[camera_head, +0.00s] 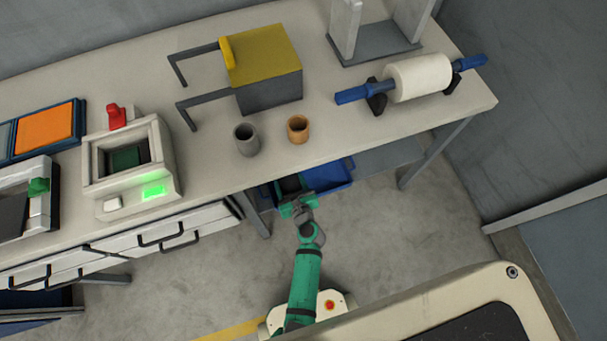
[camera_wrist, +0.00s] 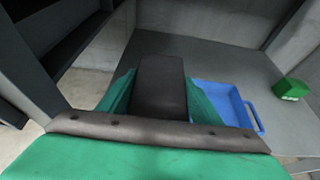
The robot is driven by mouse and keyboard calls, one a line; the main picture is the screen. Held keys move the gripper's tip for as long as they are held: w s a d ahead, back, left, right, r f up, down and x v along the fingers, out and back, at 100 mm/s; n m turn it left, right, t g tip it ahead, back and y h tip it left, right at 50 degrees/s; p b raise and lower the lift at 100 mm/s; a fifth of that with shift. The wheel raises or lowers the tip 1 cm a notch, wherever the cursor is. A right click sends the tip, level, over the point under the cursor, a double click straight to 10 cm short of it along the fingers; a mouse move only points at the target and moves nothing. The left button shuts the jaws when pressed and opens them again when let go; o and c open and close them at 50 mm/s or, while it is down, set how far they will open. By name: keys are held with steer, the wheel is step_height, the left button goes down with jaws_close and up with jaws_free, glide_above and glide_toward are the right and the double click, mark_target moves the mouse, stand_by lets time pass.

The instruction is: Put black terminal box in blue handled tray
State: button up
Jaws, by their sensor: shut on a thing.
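The black terminal box (camera_wrist: 162,85) is between the green fingers of my gripper (camera_wrist: 161,98) in the wrist view, and the gripper is shut on it. In the head view my gripper (camera_head: 296,203) is low, at the front edge of the workbench. The blue handled tray (camera_wrist: 225,88) lies on a grey lower shelf, just right of the held box in the wrist view. Its left part is hidden behind the right finger. In the head view the tray (camera_head: 333,178) shows under the bench, partly hidden by the benchtop. The box is apart from the tray's visible interior.
A green block (camera_wrist: 290,88) sits on the shelf (camera_wrist: 200,62) right of the tray. Above, the benchtop (camera_head: 350,140) carries a grey cup (camera_head: 246,140), an orange cup (camera_head: 298,129) and a roll on a blue bar (camera_head: 418,78). A bench leg (camera_head: 425,160) stands to the right.

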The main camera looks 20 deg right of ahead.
steer(key=w+d+f, duration=0.1)
steer(key=d+f, duration=0.1)
steer(key=d, duration=0.1)
steer(key=w+d+f, duration=0.2)
steer(key=d+f, duration=0.1)
steer(key=d, duration=0.1)
steer(key=w+d+f, duration=0.2)
steer(key=d+f, duration=0.1)
steer(key=d, duration=0.1)
steer(key=shift+w+d+f, duration=0.2)
steer(key=shift+d+f, duration=0.25)
steer(key=shift+f, duration=1.8)
steer(key=shift+f, duration=0.1)
steer(key=o, duration=1.6)
steer(key=shift+s, duration=0.1)
steer(key=v, duration=1.2)
